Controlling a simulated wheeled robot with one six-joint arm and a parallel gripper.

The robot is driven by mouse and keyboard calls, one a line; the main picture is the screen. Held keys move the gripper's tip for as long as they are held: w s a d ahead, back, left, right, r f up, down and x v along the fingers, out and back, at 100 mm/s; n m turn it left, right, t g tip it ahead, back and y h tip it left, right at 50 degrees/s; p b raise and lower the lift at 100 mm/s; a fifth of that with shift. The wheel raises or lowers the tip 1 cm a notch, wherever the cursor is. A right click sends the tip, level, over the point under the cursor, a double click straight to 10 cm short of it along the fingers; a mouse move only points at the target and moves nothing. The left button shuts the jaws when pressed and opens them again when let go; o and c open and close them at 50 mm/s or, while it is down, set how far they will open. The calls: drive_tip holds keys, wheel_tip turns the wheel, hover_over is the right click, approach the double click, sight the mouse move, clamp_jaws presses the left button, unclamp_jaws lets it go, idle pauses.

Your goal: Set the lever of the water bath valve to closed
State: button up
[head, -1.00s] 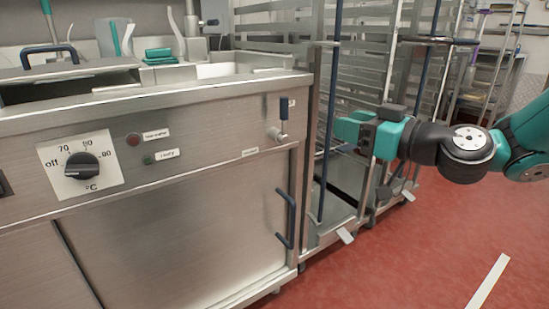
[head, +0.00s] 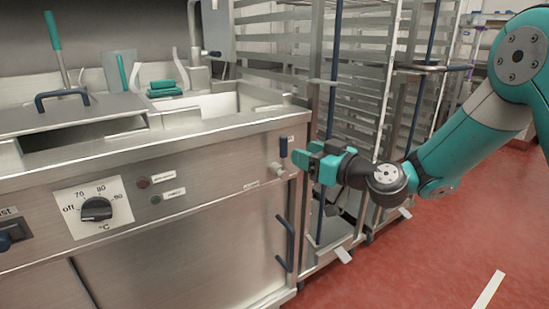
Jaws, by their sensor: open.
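The water bath valve is on the front panel's upper right in the head view. Its lever has a dark blue handle (head: 283,147) that points straight up, above a metal valve body (head: 277,169). My gripper (head: 305,158) has teal fingers and is close to the right of the lever, at about the handle's height. Its jaws are open with nothing seen between them. I cannot tell whether a finger touches the handle. The small label by the lever is partly hidden and too small to read.
A temperature knob (head: 96,209) and two small lamps are on the panel at left. A blue door handle (head: 285,243) is below the valve. The bath's open basin (head: 215,107) is above. Tall tray racks (head: 362,75) stand behind my gripper.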

sight(287, 146)
drive_tip(key=p+x, duration=0.6)
drive_tip(key=x, duration=0.1)
drive_tip(key=shift+a+r+p, duration=0.15)
drive_tip(key=shift+r+p, duration=0.05)
drive_tip(key=shift+p, duration=0.1)
drive_tip(key=shift+f+b, duration=0.25)
drive_tip(key=shift+b, duration=0.2)
drive_tip(key=shift+w, duration=0.1)
drive_tip(key=shift+c, duration=0.2)
